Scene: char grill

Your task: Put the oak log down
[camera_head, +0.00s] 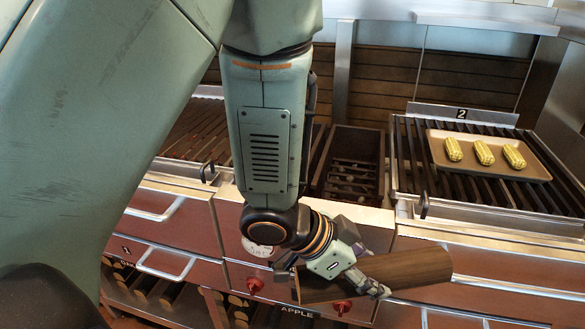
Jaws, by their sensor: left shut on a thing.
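The oak log (415,270) is a brown half-round piece of wood with a pale cut edge. It shows in the head view at the lower middle, in front of the grill's front panel. My left gripper (365,277) is shut on the log near its left end and holds it roughly level, tilted slightly up to the right. Part of the log is hidden behind the gripper fingers. My right gripper is not in view.
A firebox (352,160) with grates stands open behind my arm. The right grill (480,190), marked 2, bears a tray (540,172) with three corn cobs (484,153). Log bins below carry labels, one reading APPLE (297,312). Red knobs (255,285) and drawer handles (165,265) stick out in front.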

